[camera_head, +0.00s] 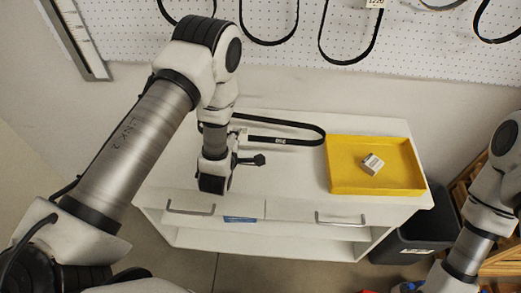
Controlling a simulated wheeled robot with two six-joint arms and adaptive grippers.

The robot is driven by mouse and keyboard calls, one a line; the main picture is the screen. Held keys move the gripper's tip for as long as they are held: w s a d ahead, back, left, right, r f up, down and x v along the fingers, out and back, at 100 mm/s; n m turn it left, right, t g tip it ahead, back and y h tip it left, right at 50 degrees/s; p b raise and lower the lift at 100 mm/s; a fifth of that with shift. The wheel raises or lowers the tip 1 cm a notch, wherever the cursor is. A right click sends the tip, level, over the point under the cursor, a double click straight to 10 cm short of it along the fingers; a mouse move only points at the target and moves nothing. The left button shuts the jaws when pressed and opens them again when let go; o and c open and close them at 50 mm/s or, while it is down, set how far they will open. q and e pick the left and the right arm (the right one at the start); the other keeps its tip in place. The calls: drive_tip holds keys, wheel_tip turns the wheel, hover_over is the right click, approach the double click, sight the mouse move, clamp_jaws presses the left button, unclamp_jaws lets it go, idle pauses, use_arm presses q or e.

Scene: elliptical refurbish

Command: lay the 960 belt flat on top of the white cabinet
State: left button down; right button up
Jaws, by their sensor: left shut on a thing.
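The 960 belt (309,130) is a thin black loop with a small white label. It shows over the back of the white cabinet (285,182), and its left end is hidden behind my left arm. My left gripper (256,160) is low over the left part of the cabinet top, shut on the belt. The grip itself is largely hidden by my wrist. I cannot tell if the belt touches the top along its whole length. My right arm shows at the right edge; its gripper is out of view.
A yellow tray (340,185) with a small white box (372,164) stands on the right of the cabinet top. More black belts (270,42) hang on the white pegboard (320,75) behind. A dark bin (408,235) stands right of the cabinet. The front middle of the top is clear.

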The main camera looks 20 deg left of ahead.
use_arm(q)
drive_tip(key=f+b, duration=0.1)
drive_tip(key=f, duration=0.1)
drive_tip(key=w+f+b, duration=0.1)
drive_tip(key=f, duration=0.1)
drive_tip(key=shift+a+f, duration=0.1)
drive_tip(key=shift+f, duration=0.05)
drive_tip(key=shift+s+f, duration=0.1)
drive_tip(key=shift+f, duration=0.2)
drive_tip(key=shift+s+d+r+b, duration=0.15)
drive_tip(key=shift+s+d+b, duration=0.05)
drive_tip(key=shift+s+b, duration=0.1)
drive_tip(key=c, duration=1.2)
unclamp_jaws()
drive_tip(key=shift+w+a, duration=0.1)
drive_tip(key=shift+w, duration=0.05)
use_arm(e)
drive_tip(key=f, duration=0.3)
drive_tip(key=shift+w+f, duration=0.25)
drive_tip(key=shift+f, duration=0.05)
drive_tip(key=shift+d, duration=0.1)
